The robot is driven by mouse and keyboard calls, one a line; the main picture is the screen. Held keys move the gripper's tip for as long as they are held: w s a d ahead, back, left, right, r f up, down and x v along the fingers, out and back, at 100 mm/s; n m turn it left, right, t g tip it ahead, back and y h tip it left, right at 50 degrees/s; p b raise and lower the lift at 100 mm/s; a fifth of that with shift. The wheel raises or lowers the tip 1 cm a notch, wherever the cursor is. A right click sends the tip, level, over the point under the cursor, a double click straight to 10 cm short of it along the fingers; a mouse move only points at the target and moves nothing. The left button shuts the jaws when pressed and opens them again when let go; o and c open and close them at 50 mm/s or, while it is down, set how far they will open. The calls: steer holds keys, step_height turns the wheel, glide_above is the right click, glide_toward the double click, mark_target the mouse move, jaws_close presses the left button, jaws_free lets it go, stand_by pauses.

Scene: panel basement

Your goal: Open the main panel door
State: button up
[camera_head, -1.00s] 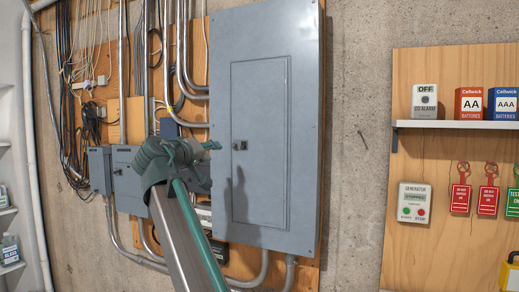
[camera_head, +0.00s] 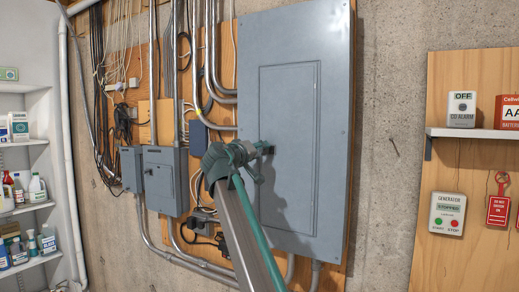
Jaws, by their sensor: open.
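The main panel (camera_head: 329,120) is a large grey metal cabinet on a plywood board on the wall. Its door (camera_head: 288,110) is the inset rectangle in the middle and looks closed and flush. The dark latch (camera_head: 266,148) sits at the door's left edge, about mid-height, and is partly covered by my gripper. My gripper (camera_head: 262,148) is at the end of my green and grey arm, with its tips at or just before the latch. It is open. Whether the fingers touch the latch cannot be told. The arm's shadow falls on the door's lower part.
Two smaller grey boxes (camera_head: 164,180) with conduits and cables are left of the panel. White shelves (camera_head: 38,208) with bottles stand at the far left. Right of the bare concrete, a board (camera_head: 470,85) carries a generator control (camera_head: 447,214), red tags and a shelf.

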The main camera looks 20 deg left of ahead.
steer(key=shift+w, duration=0.15)
jaws_close()
stand_by(0.4)
